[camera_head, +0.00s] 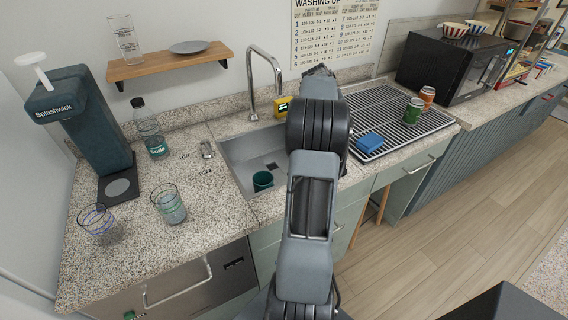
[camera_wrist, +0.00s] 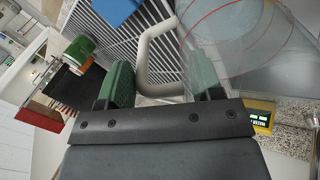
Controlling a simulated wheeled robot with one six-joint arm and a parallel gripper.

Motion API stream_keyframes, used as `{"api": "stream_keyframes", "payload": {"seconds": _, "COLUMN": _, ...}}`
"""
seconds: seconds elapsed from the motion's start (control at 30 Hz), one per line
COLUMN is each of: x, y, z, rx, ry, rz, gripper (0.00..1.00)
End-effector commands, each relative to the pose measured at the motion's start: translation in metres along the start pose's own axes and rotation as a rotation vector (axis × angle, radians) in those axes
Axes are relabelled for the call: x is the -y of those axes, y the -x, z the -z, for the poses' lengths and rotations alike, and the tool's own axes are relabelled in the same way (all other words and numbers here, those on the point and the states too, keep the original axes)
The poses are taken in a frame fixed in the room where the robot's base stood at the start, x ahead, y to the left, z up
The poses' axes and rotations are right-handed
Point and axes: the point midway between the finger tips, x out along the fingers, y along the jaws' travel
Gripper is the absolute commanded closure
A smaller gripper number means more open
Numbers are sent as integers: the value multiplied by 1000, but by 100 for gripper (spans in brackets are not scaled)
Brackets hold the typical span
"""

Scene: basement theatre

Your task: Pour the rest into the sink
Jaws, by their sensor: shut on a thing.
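My gripper (camera_wrist: 160,88) is shut on the beige-grey handle of a clear pitcher (camera_wrist: 245,45) with thin red lines. The handle passes between the green fingertips in the wrist view, and the pitcher's body reaches past the top right edge. I cannot tell how much liquid is in it. In the head view my arm hides the pitcher, and the wrist end shows behind the sink's right side. The chrome faucet (camera_head: 251,85) rises behind the sink.
A black drying rack (camera_head: 400,135) right of the sink holds a blue sponge (camera_head: 369,141), a green can (camera_head: 413,111) and an orange can (camera_head: 427,97). Two striped glasses (camera_head: 168,204) (camera_head: 97,222) and a soda bottle (camera_head: 150,132) stand on the left counter. A yellow device (camera_head: 282,106) sits behind the sink.

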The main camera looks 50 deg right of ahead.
Motion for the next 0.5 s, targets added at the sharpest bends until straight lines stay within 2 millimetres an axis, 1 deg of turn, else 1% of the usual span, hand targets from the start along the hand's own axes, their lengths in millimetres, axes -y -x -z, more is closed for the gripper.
{"api": "stream_keyframes", "payload": {"seconds": 0.03, "x": 9, "y": -2, "z": 0, "rx": -9, "ry": 7, "rz": -31, "gripper": 96}}
{"api": "stream_keyframes", "payload": {"seconds": 0.1, "x": 14, "y": 2, "z": 0, "rx": -14, "ry": 13, "rz": -76, "gripper": 96}}
{"api": "stream_keyframes", "payload": {"seconds": 0.23, "x": 23, "y": 10, "z": -1, "rx": -22, "ry": 23, "rz": -160, "gripper": 96}}
{"api": "stream_keyframes", "payload": {"seconds": 0.5, "x": 36, "y": 21, "z": -1, "rx": -37, "ry": 46, "rz": -333, "gripper": 96}}
